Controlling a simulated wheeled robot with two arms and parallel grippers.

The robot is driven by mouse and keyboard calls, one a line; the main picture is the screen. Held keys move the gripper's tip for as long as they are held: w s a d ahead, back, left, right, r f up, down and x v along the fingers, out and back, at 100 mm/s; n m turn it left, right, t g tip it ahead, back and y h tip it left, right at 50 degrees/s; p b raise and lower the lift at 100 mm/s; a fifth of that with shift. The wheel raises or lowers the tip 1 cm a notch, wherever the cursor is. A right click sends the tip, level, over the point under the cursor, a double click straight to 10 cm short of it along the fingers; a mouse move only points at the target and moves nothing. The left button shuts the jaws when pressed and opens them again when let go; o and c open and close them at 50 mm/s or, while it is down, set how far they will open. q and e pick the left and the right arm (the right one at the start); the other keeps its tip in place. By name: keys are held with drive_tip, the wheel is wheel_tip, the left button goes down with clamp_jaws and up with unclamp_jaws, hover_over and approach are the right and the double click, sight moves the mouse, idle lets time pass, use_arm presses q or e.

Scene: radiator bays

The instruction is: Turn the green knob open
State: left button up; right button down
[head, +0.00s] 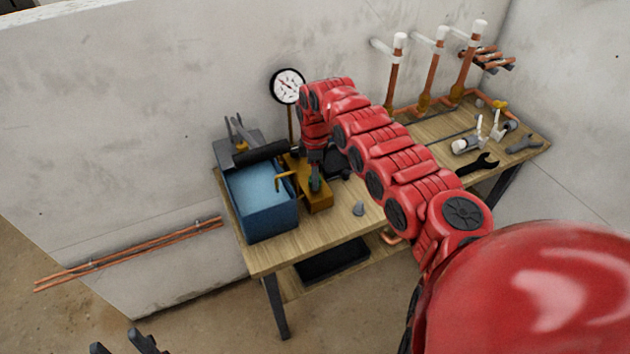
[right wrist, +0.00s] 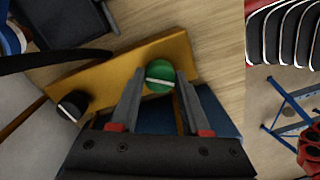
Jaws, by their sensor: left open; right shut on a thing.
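The green knob (right wrist: 160,76) sits on a yellow-brown block (right wrist: 110,76) in the right wrist view. It is round with a pale stripe across its top. My right gripper (right wrist: 158,92) is shut on the green knob, one finger on each side. The block (head: 319,201) stands on the workbench beside the blue tank. My left gripper (head: 125,346) is open and empty at the bottom left edge, cut off by the frame.
The blue tank (head: 265,222) stands on the wooden workbench (head: 285,247). A pressure gauge (head: 288,86) rises behind the block. A grey piece (head: 359,208) lies nearby. Wrenches (head: 478,164), fittings and upright copper pipes (head: 392,82) are at the right. Copper pipes (head: 130,254) run along the left wall.

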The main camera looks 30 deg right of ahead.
drive_tip(key=n+b, duration=0.2)
drive_tip(key=n, duration=0.1)
drive_tip(key=shift+f+n+b, duration=0.2)
drive_tip(key=shift+n+b, duration=0.1)
drive_tip(key=shift+b, duration=0.1)
drive_tip(key=shift+r+n+b, duration=0.15)
drive_tip(key=shift+n+b, duration=1.15)
drive_tip(key=shift+n, duration=0.4)
drive_tip(key=shift+r, duration=0.1)
drive_tip(key=shift+c, duration=1.9)
unclamp_jaws()
wheel_tip(320, 180, up, 17)
drive_tip(key=p, duration=0.3)
drive_tip(key=shift+w+r, duration=0.2)
drive_tip(key=shift+w, duration=0.1)
drive_tip(key=shift+s+f, duration=0.1)
drive_tip(key=shift+f, duration=0.05)
